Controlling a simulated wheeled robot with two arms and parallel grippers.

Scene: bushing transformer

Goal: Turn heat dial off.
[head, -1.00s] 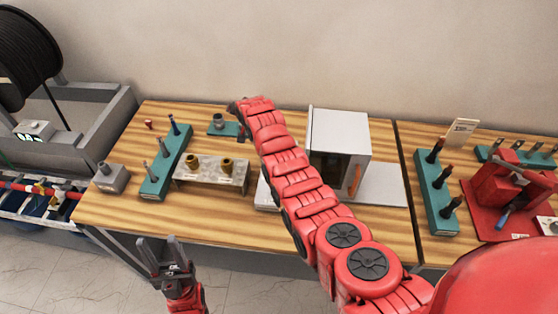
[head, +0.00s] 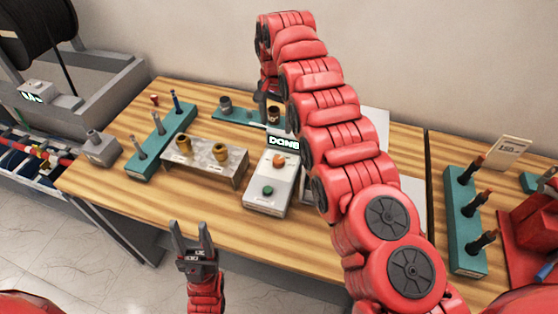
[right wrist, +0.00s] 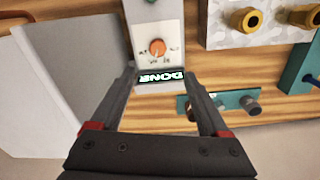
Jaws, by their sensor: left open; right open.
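The heat dial is an orange knob (head: 278,160) on a light grey control panel (head: 262,205), below a lit display (head: 284,142) that reads "DONE". It also shows in the right wrist view (right wrist: 157,47), on a marked plate just beyond the fingertips. My right gripper (right wrist: 160,76) is open and empty, pointing toward the display and dial, apart from the dial. In the head view my right arm arches above the far side of the panel and largely hides that gripper. My left gripper (head: 190,226) is open and empty in front of the table edge.
A green button (head: 267,191) is nearer the panel's front edge. A metal stand (head: 206,175) with brass bushings and a teal rack (head: 150,160) stand left. A white box (head: 375,122) is partly hidden behind my right arm. Another teal rack (head: 465,225) stands right.

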